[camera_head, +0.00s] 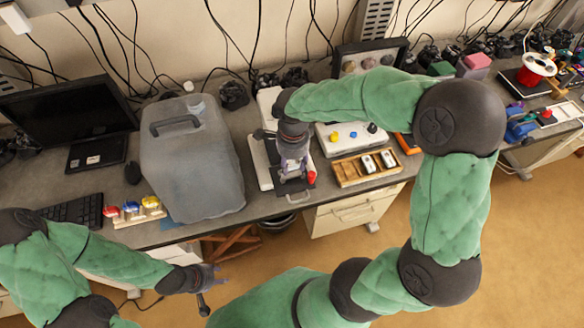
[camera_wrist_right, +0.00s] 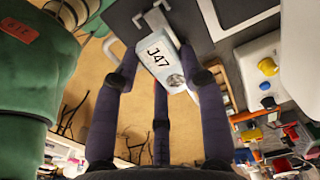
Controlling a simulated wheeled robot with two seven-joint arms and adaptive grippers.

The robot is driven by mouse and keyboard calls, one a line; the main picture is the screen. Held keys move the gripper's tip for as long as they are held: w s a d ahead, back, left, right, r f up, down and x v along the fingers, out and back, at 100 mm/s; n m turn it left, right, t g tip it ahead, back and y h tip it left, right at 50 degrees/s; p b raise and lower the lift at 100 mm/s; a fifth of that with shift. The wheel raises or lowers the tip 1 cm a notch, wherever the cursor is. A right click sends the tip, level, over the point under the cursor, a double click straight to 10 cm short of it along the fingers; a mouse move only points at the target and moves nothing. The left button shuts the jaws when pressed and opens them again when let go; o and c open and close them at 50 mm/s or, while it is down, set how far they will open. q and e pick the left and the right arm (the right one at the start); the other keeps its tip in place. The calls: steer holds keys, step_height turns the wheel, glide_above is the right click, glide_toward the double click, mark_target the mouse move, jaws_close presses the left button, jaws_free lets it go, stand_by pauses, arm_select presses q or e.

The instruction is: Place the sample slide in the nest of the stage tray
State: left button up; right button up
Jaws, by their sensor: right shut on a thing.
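The sample slide (camera_wrist_right: 160,58) is a pale plate marked "J47" with a round grey spot near one end. My right gripper (camera_wrist_right: 165,85) is shut on it; the slide shows between the fingers in the right wrist view. In the head view my right gripper (camera_head: 293,160) is over the dark stage tray (camera_head: 292,188), which has a pale handle at its front. The nest is not clearly visible, and I cannot tell whether the slide touches the tray. My left gripper (camera_head: 210,284) is open and empty, low in front of the bench.
A wooden rack (camera_head: 366,168) with pale slides lies right of the tray. A white box (camera_head: 352,137) with coloured knobs stands behind it. A large grey container (camera_head: 190,160) stands left. Small coloured pots (camera_head: 132,208) are near the left bench edge. Cables hang behind.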

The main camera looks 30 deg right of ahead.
mark_target(292, 165)
steer(key=shift+w+a+f, duration=0.1)
steer(key=shift+w+f, duration=0.05)
steer(key=shift+f, duration=1.55)
steer(key=shift+f+b, duration=0.4)
steer(key=shift+b, duration=0.15)
steer(key=o, duration=0.9)
steer(key=shift+r, duration=0.1)
steer(key=shift+r+p, duration=0.2)
steer(key=shift+p, duration=0.15)
step_height(292, 165, up, 12)
steer(key=shift+r+p, duration=0.15)
steer(key=shift+p, duration=0.5)
